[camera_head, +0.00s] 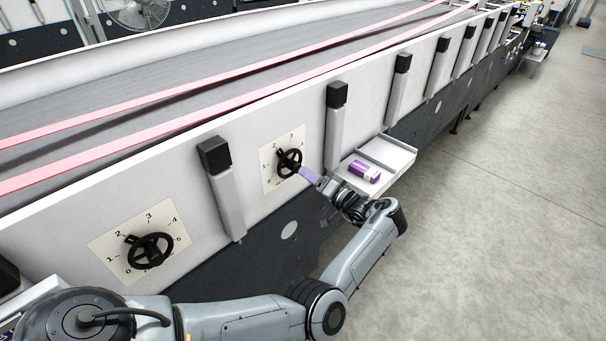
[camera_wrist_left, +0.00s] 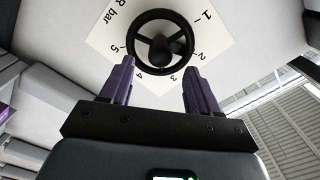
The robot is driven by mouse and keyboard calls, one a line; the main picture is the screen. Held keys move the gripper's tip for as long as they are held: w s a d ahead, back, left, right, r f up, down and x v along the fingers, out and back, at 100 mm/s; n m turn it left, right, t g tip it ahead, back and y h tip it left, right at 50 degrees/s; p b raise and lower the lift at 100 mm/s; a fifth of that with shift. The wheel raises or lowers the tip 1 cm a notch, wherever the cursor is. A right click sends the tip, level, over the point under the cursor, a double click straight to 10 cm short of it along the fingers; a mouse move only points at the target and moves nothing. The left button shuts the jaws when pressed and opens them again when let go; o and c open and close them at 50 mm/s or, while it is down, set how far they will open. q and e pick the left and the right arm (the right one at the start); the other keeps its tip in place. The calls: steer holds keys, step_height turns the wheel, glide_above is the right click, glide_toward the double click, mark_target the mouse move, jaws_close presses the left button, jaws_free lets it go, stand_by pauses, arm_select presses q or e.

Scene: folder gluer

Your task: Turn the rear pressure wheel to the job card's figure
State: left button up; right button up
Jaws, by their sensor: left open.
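A black three-spoked handwheel (camera_head: 289,162) sits on a white numbered dial plate on the machine's side wall. It also shows in the left wrist view (camera_wrist_left: 165,42), with figures 1 to 5 and "bar" around it. A second black wheel (camera_head: 150,251) with a similar plate is closer, at the lower left. My left gripper (camera_head: 306,174) is open in front of the farther wheel. Its purple fingers (camera_wrist_left: 160,76) stand apart, pointing at the wheel's rim, and I cannot tell whether they touch it. No job card is readable. My right gripper is not in view.
Black-capped posts (camera_head: 225,190) stand along the wall. The grey floor (camera_head: 500,220) at right is clear.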

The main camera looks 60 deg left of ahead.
arm_select(q)
steer(key=shift+b+v, duration=0.7)
steer(key=shift+v, duration=2.15)
